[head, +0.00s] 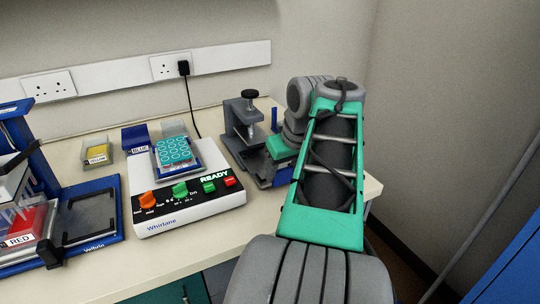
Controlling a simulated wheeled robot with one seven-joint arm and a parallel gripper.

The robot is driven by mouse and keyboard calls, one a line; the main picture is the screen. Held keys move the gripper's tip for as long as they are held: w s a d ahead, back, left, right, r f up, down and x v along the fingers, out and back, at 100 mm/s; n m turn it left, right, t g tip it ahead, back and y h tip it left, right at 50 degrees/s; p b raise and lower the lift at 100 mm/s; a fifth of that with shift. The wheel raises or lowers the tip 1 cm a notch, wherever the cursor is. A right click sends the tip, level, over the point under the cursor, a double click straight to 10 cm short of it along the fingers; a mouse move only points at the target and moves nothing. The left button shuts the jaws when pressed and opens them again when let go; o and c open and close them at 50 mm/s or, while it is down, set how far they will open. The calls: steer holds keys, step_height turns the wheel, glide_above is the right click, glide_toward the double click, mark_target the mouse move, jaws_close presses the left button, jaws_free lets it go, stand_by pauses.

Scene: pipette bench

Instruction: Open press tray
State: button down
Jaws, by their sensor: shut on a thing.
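The press (239,123), a dark grey frame with a black knob and a screw on top, stands near the right end of the bench. Its tray (265,178), with a dark blue front, is low on the press's near right side. My gripper (280,160) is at this low part of the press, with a green part showing beside my arm. It is shut on the press tray. My arm hides most of the fingers and the right part of the tray, so how far the tray is out is hard to tell.
A white mixer (190,205) with coloured knobs and a teal-topped plate (175,151) stands left of the press. A blue-framed device (92,220) with a red rack (25,225) is at far left. The bench's right edge and the wall are close to my arm.

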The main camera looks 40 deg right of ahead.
steer(key=s, duration=0.2)
steer(key=s+a, duration=0.1)
steer(key=s, duration=0.1)
steer(key=shift+s+a+p, duration=0.1)
steer(key=shift+s+p, duration=0.1)
steer(key=shift+p, duration=0.1)
steer(key=c, duration=0.6)
jaws_free()
steer(key=p+v, duration=0.3)
steer(key=v, duration=0.4)
steer(key=shift+r+p, duration=0.35)
steer(key=shift+p, duration=0.05)
steer(key=shift+s+a, duration=0.1)
steer(key=shift+s, duration=0.05)
